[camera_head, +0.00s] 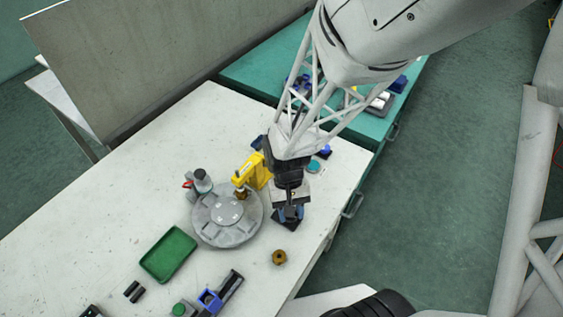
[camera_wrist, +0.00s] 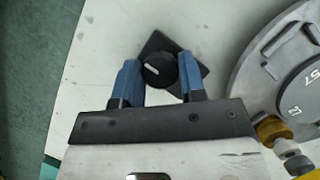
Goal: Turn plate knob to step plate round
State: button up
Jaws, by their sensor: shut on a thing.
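The plate knob (camera_wrist: 160,70) is a round black knob with a white mark, on a dark square base (camera_wrist: 158,44). It sits between the two blue fingers of my gripper (camera_wrist: 158,62) in the wrist view, and the gripper is shut on it. In the head view my gripper (camera_head: 289,213) is down at the base (camera_head: 286,225), hiding most of the knob. The grey round plate (camera_head: 211,229) lies just left of it; in the wrist view the plate (camera_wrist: 262,62) is at the right, partly cut off, with numbers 57 and 27 on its raised middle.
A yellow press (camera_head: 255,172) stands at the plate's back edge. A grey post with red parts (camera_head: 201,181) is left of it. A brass ring (camera_head: 279,257) lies before my gripper. A green tray (camera_head: 170,250) and a blue-and-black fixture (camera_head: 209,299) are nearer the front. The table's left side is clear.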

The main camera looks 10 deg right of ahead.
jog(key=o, duration=0.9)
jog(key=shift+r, duration=0.15)
jog(key=v, duration=0.7)
jog(key=shift+r, duration=0.2)
jog(key=shift+w, duration=0.15)
